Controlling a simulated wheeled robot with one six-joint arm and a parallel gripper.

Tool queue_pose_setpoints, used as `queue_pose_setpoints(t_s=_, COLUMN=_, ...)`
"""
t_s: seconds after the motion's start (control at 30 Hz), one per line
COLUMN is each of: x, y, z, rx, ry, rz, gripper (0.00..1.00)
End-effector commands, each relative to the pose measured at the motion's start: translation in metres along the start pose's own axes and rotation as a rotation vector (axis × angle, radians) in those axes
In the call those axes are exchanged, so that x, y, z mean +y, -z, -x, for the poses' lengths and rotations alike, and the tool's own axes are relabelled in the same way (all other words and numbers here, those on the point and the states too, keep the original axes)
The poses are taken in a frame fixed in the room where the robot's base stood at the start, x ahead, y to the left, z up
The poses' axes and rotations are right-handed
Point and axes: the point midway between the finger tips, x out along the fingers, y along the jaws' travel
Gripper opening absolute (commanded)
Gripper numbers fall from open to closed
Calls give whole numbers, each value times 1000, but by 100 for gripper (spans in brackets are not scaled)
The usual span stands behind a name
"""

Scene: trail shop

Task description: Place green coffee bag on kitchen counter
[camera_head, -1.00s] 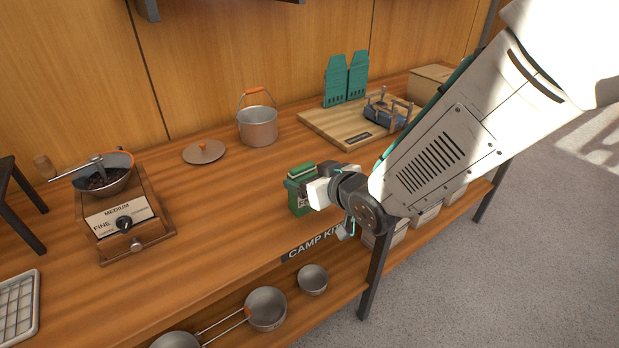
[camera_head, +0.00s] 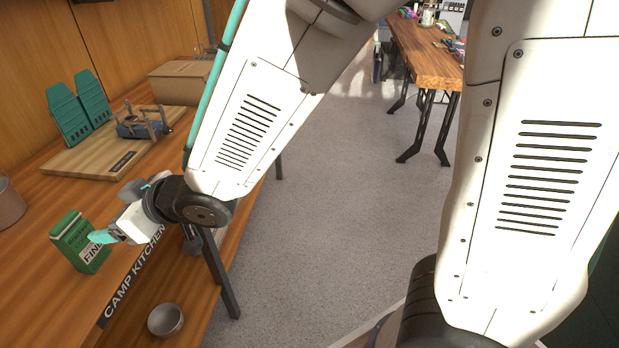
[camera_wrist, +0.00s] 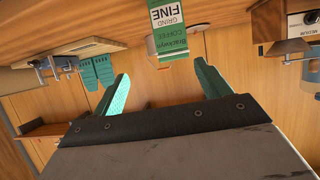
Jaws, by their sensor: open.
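The green coffee bag (camera_head: 82,242), with a white label reading FINE, stands upright on the wooden kitchen counter (camera_head: 40,310) near its front edge. In the wrist view the bag (camera_wrist: 172,45) shows upside down at the top, beyond the fingertips. My gripper (camera_head: 100,237) is beside the bag on its right, with teal fingers at about the bag's height. In the wrist view its two teal fingers (camera_wrist: 164,82) are spread wide with nothing between them.
A wooden board (camera_head: 103,152) holds a small blue item with grey posts (camera_head: 143,128). Two teal panels (camera_head: 80,108) stand behind it. A cardboard box (camera_head: 180,80) is at the back. A metal pot (camera_head: 8,205) is at left. A bowl (camera_head: 166,320) sits on the lower shelf.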

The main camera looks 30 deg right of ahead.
Motion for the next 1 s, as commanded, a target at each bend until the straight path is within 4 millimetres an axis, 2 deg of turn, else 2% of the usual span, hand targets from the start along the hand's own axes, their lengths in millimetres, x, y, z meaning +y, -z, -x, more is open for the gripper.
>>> queue_pose_setpoints(t_s=0.07, x=31, y=2, z=20, rx=-54, ry=-87, rz=-18, gripper=76)
queue_pose_setpoints(t_s=0.17, x=80, y=-5, z=64, rx=-180, ry=-237, rz=-69, gripper=76)
queue_pose_setpoints(t_s=0.2, x=99, y=-11, z=88, rx=-242, ry=-299, rz=-101, gripper=76)
queue_pose_setpoints(t_s=0.27, x=122, y=-21, z=127, rx=-339, ry=-385, rz=-161, gripper=76)
queue_pose_setpoints(t_s=0.37, x=140, y=-41, z=196, rx=-499, ry=-492, rz=-279, gripper=76)
queue_pose_setpoints(t_s=0.4, x=141, y=-50, z=224, rx=-562, ry=-524, rz=-332, gripper=76)
queue_pose_setpoints(t_s=0.5, x=130, y=-70, z=288, rx=-705, ry=-571, rz=-470, gripper=76)
queue_pose_setpoints(t_s=0.63, x=98, y=-87, z=350, rx=-846, ry=-575, rz=-622, gripper=76)
queue_pose_setpoints(t_s=0.7, x=82, y=-92, z=370, rx=-897, ry=-563, rz=-679, gripper=76)
queue_pose_setpoints(t_s=0.8, x=66, y=-96, z=388, rx=-944, ry=-546, rz=-732, gripper=76)
queue_pose_setpoints(t_s=1.0, x=58, y=-98, z=395, rx=-969, ry=-535, rz=-754, gripper=76)
